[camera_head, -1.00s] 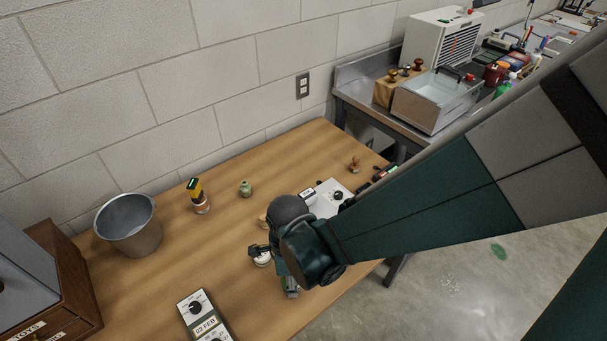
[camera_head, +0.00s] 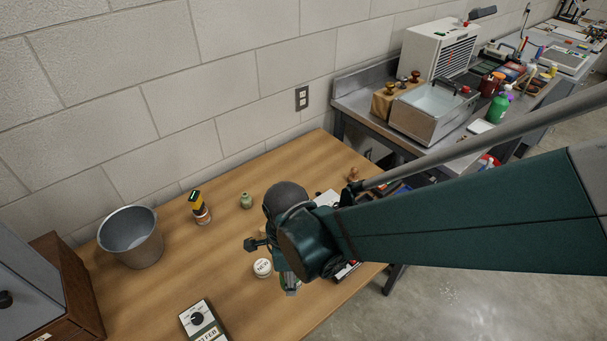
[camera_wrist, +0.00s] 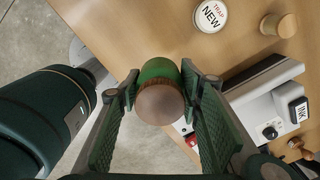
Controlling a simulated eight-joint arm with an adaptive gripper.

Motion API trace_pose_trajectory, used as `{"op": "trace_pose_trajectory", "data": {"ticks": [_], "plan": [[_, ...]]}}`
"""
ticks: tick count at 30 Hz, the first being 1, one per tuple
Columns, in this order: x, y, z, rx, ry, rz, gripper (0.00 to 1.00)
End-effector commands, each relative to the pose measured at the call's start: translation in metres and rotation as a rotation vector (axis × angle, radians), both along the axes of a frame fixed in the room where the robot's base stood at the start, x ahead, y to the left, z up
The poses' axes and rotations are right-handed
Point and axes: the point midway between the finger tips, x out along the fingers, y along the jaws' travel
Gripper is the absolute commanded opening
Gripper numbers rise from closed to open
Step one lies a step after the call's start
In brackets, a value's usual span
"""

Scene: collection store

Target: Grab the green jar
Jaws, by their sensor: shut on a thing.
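In the wrist view, my gripper (camera_wrist: 160,98) is shut on a green jar (camera_wrist: 158,69) with a round brown top (camera_wrist: 160,104). One green ribbed finger presses on each side. The jar overlaps the table edge and floor in that view; I cannot tell how high it is held. In the head view, my gripper (camera_head: 289,284) is near the table's front edge, and its own parts hide the held jar. A second, small pale green vessel (camera_head: 246,201) stands on the table behind and left of my gripper.
A white round tin (camera_head: 262,268) lies just left of my gripper. A white device (camera_wrist: 262,115) stands beside the held jar. The left middle of the table (camera_head: 170,275) is clear.

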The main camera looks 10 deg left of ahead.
Motion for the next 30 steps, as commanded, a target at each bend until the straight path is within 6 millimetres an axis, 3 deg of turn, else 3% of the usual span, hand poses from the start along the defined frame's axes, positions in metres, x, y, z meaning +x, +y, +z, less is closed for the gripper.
{"op": "trace_pose_trajectory", "data": {"ticks": [7,30], "plan": [[0.0,0.0,0.014,0.0,0.0,0.0,0.22],[0.001,0.002,0.016,0.0,0.0,-0.002,0.22]]}}
